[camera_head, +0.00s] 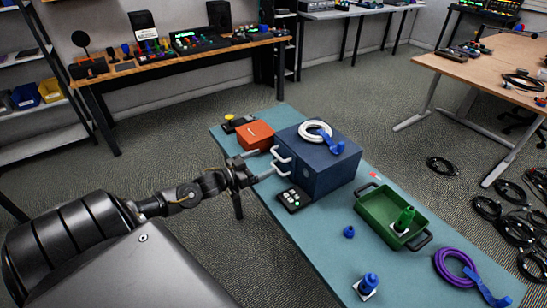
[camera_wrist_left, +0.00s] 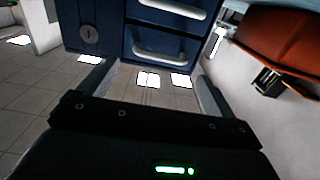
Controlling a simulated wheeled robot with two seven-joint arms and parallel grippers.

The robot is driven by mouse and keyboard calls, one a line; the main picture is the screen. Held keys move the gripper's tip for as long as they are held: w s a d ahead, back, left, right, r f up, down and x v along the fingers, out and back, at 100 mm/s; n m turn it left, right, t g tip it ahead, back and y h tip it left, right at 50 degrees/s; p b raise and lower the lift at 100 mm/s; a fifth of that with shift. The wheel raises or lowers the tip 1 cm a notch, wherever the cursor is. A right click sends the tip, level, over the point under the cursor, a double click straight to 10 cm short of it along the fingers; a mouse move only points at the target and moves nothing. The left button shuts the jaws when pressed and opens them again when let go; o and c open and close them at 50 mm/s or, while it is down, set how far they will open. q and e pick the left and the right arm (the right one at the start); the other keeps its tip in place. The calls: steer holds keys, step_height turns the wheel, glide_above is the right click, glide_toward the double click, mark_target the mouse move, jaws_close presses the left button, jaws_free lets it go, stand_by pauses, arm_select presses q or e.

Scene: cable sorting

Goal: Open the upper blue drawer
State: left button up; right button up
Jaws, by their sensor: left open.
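The blue drawer cabinet (camera_head: 338,172) stands on the teal table with two pale bar handles on its front. The upper drawer's handle (camera_head: 283,153) sits above the lower handle (camera_head: 281,168). My left gripper (camera_head: 262,164) is open and empty in front of the handles, its fingers pointing at the cabinet. The left wrist view is upside down: the upper handle (camera_wrist_left: 165,52) lies ahead of and between the spread fingers (camera_wrist_left: 153,82), apparently not gripped. The lower handle (camera_wrist_left: 172,9) shows at the picture's top. Both drawers look shut. My right gripper is not in view.
An orange box (camera_head: 256,135) stands close beside the cabinet, near the left gripper. A dark keypad box (camera_head: 293,199) lies before the cabinet. A white cable coil (camera_head: 313,130) rests on top. A green tray (camera_head: 372,205) and purple coil (camera_head: 455,265) are farther right.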

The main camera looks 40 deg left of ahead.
arm_select(q)
steer(key=x, duration=0.5)
steer(key=shift+w+d, duration=0.1)
steer(key=shift+w, duration=0.1)
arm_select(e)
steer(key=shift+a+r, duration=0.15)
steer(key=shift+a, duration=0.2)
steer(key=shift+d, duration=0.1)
